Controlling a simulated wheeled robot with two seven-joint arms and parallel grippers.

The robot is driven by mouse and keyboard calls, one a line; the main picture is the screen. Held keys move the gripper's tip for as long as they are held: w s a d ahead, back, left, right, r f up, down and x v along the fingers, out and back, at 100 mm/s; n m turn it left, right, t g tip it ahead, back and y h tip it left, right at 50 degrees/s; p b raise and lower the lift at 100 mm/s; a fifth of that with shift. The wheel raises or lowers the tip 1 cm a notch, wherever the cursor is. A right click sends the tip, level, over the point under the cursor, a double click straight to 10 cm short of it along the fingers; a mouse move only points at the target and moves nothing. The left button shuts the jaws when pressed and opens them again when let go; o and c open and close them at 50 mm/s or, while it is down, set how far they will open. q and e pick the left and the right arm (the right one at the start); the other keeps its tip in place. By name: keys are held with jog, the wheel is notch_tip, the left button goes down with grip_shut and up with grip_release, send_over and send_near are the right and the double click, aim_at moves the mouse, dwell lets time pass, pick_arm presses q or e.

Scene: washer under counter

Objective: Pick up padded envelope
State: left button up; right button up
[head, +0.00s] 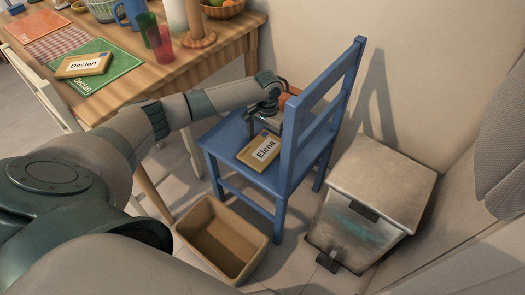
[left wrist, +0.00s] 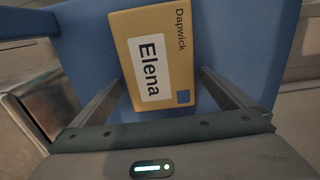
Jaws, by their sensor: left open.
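A padded envelope (head: 259,151), tan with a white label reading "Elena", lies flat on the seat of the blue chair (head: 224,139). It also shows in the left wrist view (left wrist: 152,58), with "Dapwick" and a small blue square printed on it. My left gripper (head: 279,118) is over the chair seat, just behind the envelope in the head view. In the left wrist view its two fingers (left wrist: 160,85) are spread apart, with the envelope's near part between them and nothing gripped. My right gripper is not in view.
The chair's backrest (head: 318,95) rises close to the right of my left gripper. An empty tan bin (head: 206,210) stands on the floor in front, and a grey pedal bin (head: 370,195) at right. The wooden table (head: 190,62) holds cups, a fruit bowl and placemats.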

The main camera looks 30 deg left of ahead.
aim_at(267, 145)
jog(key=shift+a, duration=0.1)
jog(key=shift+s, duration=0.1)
pick_arm(q)
jog(key=c, duration=0.9)
jog(key=shift+c, duration=0.2)
jog(key=shift+r, duration=0.15)
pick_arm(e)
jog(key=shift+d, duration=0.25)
pick_arm(q)
jog(key=shift+r, duration=0.65)
notch_tip(267, 145, up, 8)
jog(key=p, duration=0.2)
jog(key=shift+r, duration=0.25)
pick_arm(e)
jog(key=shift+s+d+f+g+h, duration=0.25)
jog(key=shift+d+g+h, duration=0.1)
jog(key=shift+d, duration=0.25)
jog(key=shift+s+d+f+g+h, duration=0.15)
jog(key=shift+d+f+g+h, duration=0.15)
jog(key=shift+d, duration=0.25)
